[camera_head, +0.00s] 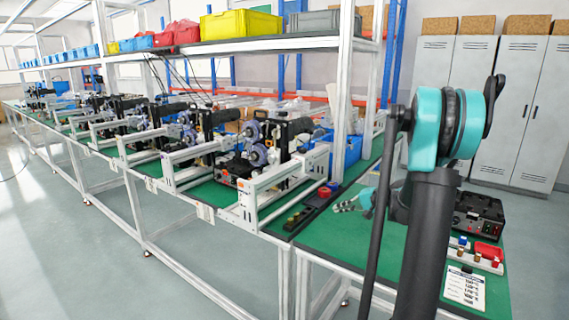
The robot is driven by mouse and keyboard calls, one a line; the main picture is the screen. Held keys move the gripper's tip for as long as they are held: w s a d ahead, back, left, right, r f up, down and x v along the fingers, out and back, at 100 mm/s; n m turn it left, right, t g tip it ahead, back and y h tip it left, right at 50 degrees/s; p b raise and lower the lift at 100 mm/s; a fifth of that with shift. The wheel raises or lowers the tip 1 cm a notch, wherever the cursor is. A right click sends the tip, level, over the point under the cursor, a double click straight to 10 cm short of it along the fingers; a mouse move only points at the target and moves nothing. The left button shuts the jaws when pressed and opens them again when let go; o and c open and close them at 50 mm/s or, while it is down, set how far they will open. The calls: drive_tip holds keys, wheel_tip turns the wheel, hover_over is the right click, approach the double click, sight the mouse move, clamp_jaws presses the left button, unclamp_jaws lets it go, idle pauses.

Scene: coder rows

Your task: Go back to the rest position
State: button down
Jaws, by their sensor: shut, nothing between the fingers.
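My arm rises at the right of the head view, with a dark grey link and a teal joint in front. My gripper (338,207) shows small past the arm, over the green bench top (340,243) near the centre right. It is shut with nothing held. Part of my forearm and wrist is hidden behind the near link.
A long bench with white frames and machines (262,150) runs to the far left. Lockers (510,110) stand behind. The floor at left is clear.

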drive_tip(key=shift+n+g+h, duration=0.5)
drive_tip(key=shift+n+h, duration=0.2)
drive_tip(key=shift+h, duration=0.2)
drive_tip(key=s+a, duration=0.1)
drive_tip(key=s, duration=0.1)
drive_tip(key=s+a+f, duration=0.1)
drive_tip(key=s, duration=0.1)
drive_tip(key=s+a, duration=0.1)
drive_tip(key=s, duration=0.1)
drive_tip(key=shift+s+a+f, duration=0.25)
drive_tip(key=shift+s+a, duration=0.1)
drive_tip(key=s, duration=0.3)
drive_tip(key=s+a+f+n+h, duration=0.1)
drive_tip(key=s, duration=0.2)
drive_tip(key=s+a+f+g+h, duration=0.1)
drive_tip(key=s, duration=0.2)
drive_tip(key=shift+f+n, duration=0.2)
drive_tip(key=shift+n, duration=0.1)
drive_tip(key=s+d+f+n+h, duration=0.1)
drive_tip(key=s+f+n+h, duration=0.1)
drive_tip(key=s, duration=0.7)
drive_tip(key=s+d+f+n+h, duration=0.1)
drive_tip(key=s+f+h, duration=0.3)
drive_tip(key=s, duration=0.5)
drive_tip(key=shift+d+f+n+g, duration=0.15)
drive_tip(key=shift+d+n+g, duration=0.2)
drive_tip(key=shift+d, duration=0.45)
